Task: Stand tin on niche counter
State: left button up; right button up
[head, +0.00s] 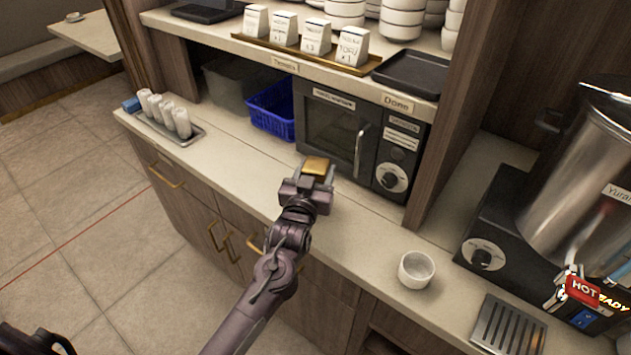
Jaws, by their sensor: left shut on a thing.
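A small gold-topped tin (316,165) is between the fingers of my left gripper (318,178), which is shut on it. The fingers hide most of its sides. Gripper and tin show over the pale niche counter (240,172), in front of the black oven. Whether the tin touches the counter cannot be told from this view. My right gripper is not in view.
The oven (335,130) and a blue basket (272,108) stand at the back of the niche. A tray of white rolls (182,140) is at left. A white cup (416,269) stands to the right, near a steel urn (580,165). Counter left of the gripper is clear.

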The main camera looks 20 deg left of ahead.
pick_arm(q)
notch_tip(320, 180, down, 3)
jog(key=shift+f, duration=0.35)
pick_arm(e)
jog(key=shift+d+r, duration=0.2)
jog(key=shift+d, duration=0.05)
pick_arm(q)
jog(key=shift+f, duration=0.2)
jog(key=o, duration=1.1)
jog(key=shift+c, duration=0.2)
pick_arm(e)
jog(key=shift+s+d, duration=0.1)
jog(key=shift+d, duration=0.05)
pick_arm(q)
jog(key=shift+r, duration=0.1)
